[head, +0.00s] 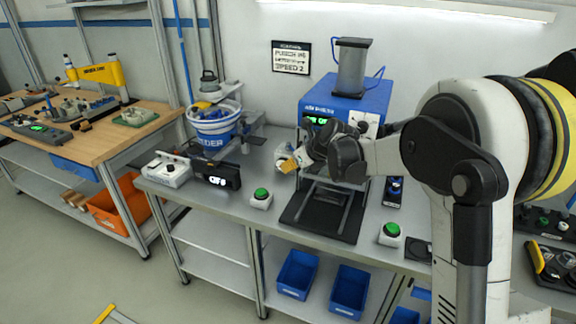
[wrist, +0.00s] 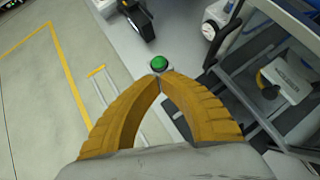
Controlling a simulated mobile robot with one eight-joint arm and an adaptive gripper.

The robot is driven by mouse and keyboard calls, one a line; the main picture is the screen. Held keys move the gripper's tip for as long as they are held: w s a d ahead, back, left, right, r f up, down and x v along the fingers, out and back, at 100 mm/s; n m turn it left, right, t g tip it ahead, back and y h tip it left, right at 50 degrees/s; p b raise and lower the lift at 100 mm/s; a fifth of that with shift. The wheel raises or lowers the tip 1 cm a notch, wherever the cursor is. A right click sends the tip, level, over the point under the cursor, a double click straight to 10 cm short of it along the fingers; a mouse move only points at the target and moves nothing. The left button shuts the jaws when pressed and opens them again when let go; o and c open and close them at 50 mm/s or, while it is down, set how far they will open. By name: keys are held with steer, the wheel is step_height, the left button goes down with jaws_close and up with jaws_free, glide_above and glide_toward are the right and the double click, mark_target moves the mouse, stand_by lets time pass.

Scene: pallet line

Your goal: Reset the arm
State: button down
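My arm reaches from the right of the head view across the workbench. My gripper (head: 287,164) is in the air over the bench, in front of the blue press machine (head: 366,94) and to its left. In the wrist view my gripper's two yellow ribbed fingers (wrist: 160,77) curve together and their tips meet. Nothing shows between them. A green push button (wrist: 160,64) appears just beyond the tips, on the bench below; in the head view a green button (head: 261,194) stands on a white base near the front edge.
A white-and-blue bucket (head: 213,128) and a black display box (head: 217,175) stand left on the bench. A black mat (head: 324,213) lies before the press. A second green button (head: 390,232) is to the right. Blue bins (head: 297,275) sit on the lower shelf.

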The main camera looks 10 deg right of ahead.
steer(key=s+d+r+n+h+b, duration=0.1)
steer(key=s+d+r+n, duration=0.15)
steer(key=s+n, duration=0.35)
steer(key=s+d+r+n+h, duration=0.1)
steer(key=s+r+n, duration=0.25)
steer(key=s, duration=0.55)
steer(key=s+d+r+n+h+b, duration=0.1)
steer(key=s+d+r+n, duration=0.1)
steer(key=s+n, duration=0.4)
steer(key=s+d+f+n+h, duration=0.1)
steer(key=s+d+f+n, duration=0.1)
steer(key=s+n, duration=0.4)
steer(key=s+d+f+n+h+b, duration=0.1)
steer(key=s+d+f+n, duration=0.2)
steer(key=s+n, duration=0.4)
steer(key=s+f, duration=0.1)
steer(key=s, duration=0.3)
steer(key=shift+s+d+f+b, duration=0.15)
steer(key=shift+s+d+b, duration=0.15)
steer(key=shift+s+d, duration=0.1)
